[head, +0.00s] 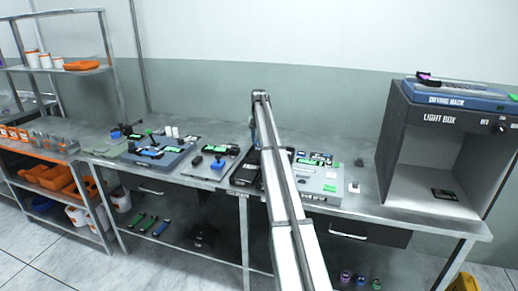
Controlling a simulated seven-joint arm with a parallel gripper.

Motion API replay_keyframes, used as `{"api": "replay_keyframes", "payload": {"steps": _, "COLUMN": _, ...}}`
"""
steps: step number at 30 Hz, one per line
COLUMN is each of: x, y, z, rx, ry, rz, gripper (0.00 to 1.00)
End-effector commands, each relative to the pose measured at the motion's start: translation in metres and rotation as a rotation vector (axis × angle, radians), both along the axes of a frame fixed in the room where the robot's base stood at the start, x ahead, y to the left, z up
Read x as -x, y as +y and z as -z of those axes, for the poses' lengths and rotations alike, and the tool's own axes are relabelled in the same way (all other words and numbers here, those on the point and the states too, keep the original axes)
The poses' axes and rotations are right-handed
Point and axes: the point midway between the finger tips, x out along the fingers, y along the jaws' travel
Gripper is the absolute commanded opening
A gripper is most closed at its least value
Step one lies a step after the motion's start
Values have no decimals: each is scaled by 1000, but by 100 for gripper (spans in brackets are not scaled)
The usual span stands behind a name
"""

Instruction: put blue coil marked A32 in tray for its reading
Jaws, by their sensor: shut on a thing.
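My arm reaches up from the bottom middle of the head view and bends down over the bench. My gripper's fingers are hidden behind my own arm, so what they hold does not show. No mark A32 can be read anywhere. A small blue piece (219,163) sits on a grey plate left of my arm. A dark tray (243,174) with a green label lies just left of my arm, partly covered by it. A grey device (318,178) with green displays stands just right of my arm. Which one is the tray for the reading cannot be told.
A light box (399,135) stands at the right with a drying rack (455,99) on top and a small dark green-labelled item (443,194) inside. A blue-grey station (150,160) stands at the left. Shelves with orange bins (53,178) stand far left. Small coils (361,280) lie below.

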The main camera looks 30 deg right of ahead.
Motion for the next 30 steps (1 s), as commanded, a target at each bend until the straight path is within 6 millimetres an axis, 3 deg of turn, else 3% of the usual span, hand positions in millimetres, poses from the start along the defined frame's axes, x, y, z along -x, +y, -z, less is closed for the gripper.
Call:
{"api": "replay_keyframes", "payload": {"steps": 15, "x": 0, "y": 0, "z": 50, "rx": 0, "ry": 0, "rz": -1, "gripper": 13}}
{"api": "replay_keyframes", "payload": {"steps": 27, "x": 0, "y": 0, "z": 54, "rx": 0, "ry": 0, "rz": -1, "gripper": 13}}
{"api": "replay_keyframes", "payload": {"steps": 28, "x": 0, "y": 0, "z": 53, "rx": 1, "ry": -1, "rz": -1, "gripper": 50}}
{"api": "replay_keyframes", "payload": {"steps": 30, "x": 0, "y": 0, "z": 53, "rx": 1, "ry": -1, "rz": -1, "gripper": 57}}
